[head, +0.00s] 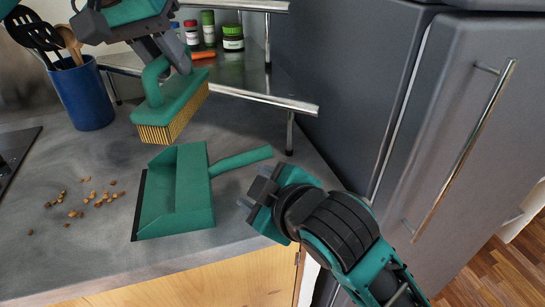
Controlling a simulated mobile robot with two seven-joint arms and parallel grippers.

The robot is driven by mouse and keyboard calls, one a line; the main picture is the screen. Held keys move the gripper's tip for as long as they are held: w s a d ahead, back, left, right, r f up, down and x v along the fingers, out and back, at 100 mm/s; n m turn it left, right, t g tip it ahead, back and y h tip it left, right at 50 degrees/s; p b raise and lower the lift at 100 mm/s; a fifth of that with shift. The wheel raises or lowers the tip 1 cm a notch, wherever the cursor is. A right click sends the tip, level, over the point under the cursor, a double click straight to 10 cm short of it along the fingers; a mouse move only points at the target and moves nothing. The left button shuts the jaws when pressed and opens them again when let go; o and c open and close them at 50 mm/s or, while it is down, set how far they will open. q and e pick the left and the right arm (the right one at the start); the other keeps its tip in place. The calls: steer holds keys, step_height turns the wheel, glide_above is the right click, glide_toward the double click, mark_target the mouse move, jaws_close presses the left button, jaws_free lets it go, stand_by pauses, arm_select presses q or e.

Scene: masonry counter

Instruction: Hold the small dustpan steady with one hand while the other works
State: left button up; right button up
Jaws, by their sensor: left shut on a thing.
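The small green dustpan (178,190) lies on the grey counter with its dark-edged mouth facing left. Its handle (240,160) points right and slightly away. My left gripper (163,52) is shut on the handle of a green hand brush (176,100) with yellow bristles. It holds the brush above the counter, just behind the pan. My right gripper (254,187) is right of the pan and nearer than its handle. Its two fingers look apart, with nothing between them. It appears clear of the handle.
Several brown crumbs (84,200) lie left of the pan. A blue utensil pot (80,95) stands at the back left, a dark hob (14,150) at the left edge. A metal shelf rack (225,92) with jars stands behind. The grey fridge (470,110) bounds the right.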

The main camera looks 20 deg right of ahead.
mark_target(266, 153)
step_height(266, 153, up, 5)
steer(key=d+n+h, duration=0.2)
steer(key=n+h, duration=0.3)
steer(key=n, duration=0.3)
steer(key=x, duration=1.2)
jaws_close()
stand_by(0.4)
